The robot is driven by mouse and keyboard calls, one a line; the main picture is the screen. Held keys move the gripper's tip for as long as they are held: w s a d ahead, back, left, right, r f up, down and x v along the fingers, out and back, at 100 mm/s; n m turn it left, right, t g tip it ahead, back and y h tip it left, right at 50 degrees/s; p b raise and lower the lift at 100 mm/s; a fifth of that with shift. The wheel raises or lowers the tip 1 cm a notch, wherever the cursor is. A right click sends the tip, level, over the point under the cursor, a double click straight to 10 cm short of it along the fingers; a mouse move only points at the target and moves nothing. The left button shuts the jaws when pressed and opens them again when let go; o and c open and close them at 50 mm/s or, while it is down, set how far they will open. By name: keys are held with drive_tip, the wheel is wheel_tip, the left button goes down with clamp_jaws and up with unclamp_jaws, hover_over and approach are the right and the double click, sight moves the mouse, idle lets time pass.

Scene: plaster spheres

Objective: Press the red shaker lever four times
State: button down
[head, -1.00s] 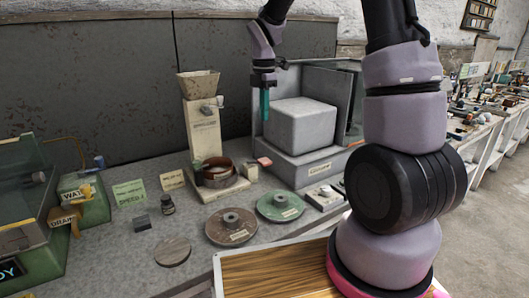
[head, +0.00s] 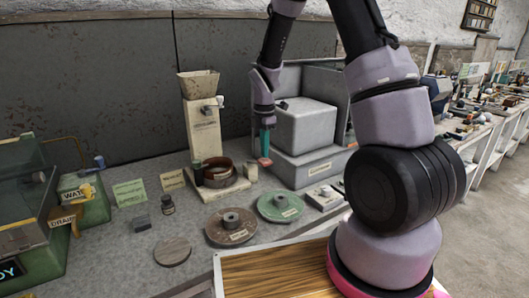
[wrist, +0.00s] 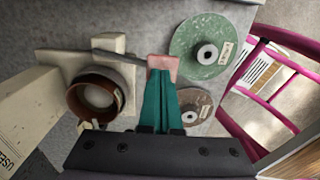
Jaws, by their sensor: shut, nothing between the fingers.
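The red shaker lever ends in a pinkish-red pad (head: 265,163), just right of the shaker base. The pad also shows in the wrist view (wrist: 165,65), at the end of a grey arm running left to the cream base. My gripper (head: 266,154) points down with its teal fingers together and empty. Its tips are right at the top of the pad and look to touch it. In the wrist view the fingertips (wrist: 160,74) overlap the pad's near edge, hiding part of it. I cannot tell how far the lever is pressed down.
A brown ring-shaped sieve (head: 217,174) sits on the cream shaker base. The cream hopper tower (head: 203,130) stands behind it. A green disc (head: 280,207) and a brown disc (head: 231,226) lie in front. A grey block unit (head: 305,130) stands close on the right.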

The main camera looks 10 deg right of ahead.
drive_tip(key=shift+f, duration=0.45)
